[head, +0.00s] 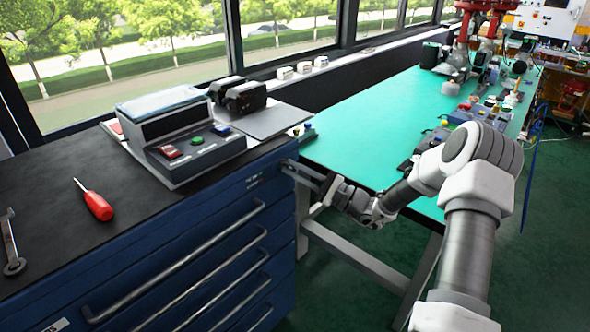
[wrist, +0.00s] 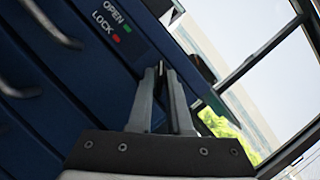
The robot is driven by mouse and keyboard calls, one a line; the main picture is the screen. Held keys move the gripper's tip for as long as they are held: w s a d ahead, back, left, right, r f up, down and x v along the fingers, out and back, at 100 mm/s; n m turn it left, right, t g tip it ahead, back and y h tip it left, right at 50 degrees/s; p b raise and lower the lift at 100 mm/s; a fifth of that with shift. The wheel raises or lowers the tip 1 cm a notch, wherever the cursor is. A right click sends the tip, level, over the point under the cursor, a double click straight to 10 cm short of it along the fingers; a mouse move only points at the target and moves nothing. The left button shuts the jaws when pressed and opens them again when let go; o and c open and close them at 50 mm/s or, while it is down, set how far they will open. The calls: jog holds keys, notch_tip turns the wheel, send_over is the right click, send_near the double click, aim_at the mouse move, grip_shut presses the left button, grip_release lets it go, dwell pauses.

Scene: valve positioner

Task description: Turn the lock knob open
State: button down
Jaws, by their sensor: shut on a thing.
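The lock knob's panel is the upper right corner of the blue drawer cabinet (head: 225,200). In the wrist view the blue front (wrist: 60,40) carries an OPEN label (wrist: 113,20) with a green mark and a LOCK label (wrist: 104,27) with a red mark. My gripper (head: 288,166) is at that corner, right of the top drawer. In the wrist view my gripper's fingertips (wrist: 161,70) are nearly together just right of and below the labels, shut on the lock knob. The knob itself is hidden by the fingers, so I cannot tell which mark it faces.
On the cabinet's black top are a red screwdriver (head: 97,203), a wrench (head: 11,245) and a grey control box (head: 175,135). A green-topped workbench (head: 370,120) with equipment stands to the right. Several long drawer handles (head: 175,262) stick out below my gripper's level.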

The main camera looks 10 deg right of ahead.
jog(key=c, duration=1)
grip_release()
jog(key=shift+o, duration=0.2)
jog(key=p+v, duration=0.1)
jog(key=v, duration=1.6)
jog(key=shift+s, duration=0.2)
jog(key=shift+d, duration=0.15)
